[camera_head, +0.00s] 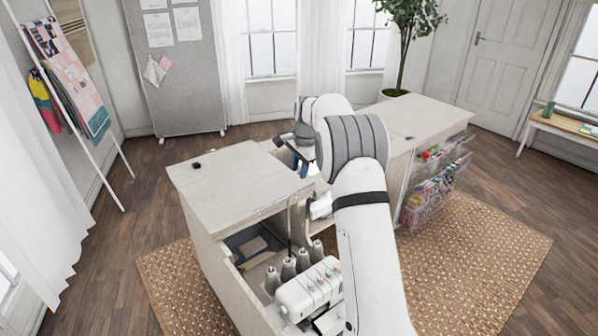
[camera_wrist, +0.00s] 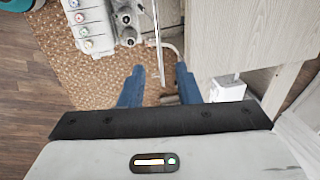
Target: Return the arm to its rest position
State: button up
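My arm reaches forward from the bottom of the head view, over the sewing cabinet (camera_head: 225,170). My gripper (camera_head: 299,166) is beyond the near cabinet top, partly hidden by my arm, with its blue fingers pointing down. In the wrist view the two blue fingers of my gripper (camera_wrist: 158,78) stand apart, and I see nothing held between them. A thin upright rod (camera_wrist: 157,40) shows in the gap, seemingly beyond the fingertips.
A white overlock machine (camera_head: 308,291) with several grey thread cones sits in the cabinet's near opening. A white machine part (camera_head: 321,207) shows beside my arm. Clear bins (camera_head: 436,190) hang on the right. A small black object (camera_head: 197,165) lies on the otherwise bare left top.

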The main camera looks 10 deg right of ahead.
jog(key=s+a+r+n, duration=0.25)
jog(key=s+r, duration=0.35)
jog(key=s, duration=0.5)
jog(key=s+a+r+n, duration=0.1)
jog(key=s+r+n, duration=0.35)
jog(key=s, duration=0.65)
jog(key=s+f+n, duration=0.1)
jog(key=s+n, duration=0.2)
jog(key=s, duration=0.8)
jog(key=s+f+n, duration=0.2)
jog(key=s+n, duration=0.1)
jog(key=s, duration=0.9)
jog(key=shift+s+a+f+t+h, duration=0.2)
jog(key=shift+a+f+t+h, duration=0.05)
jog(key=shift+a+t+h, duration=0.15)
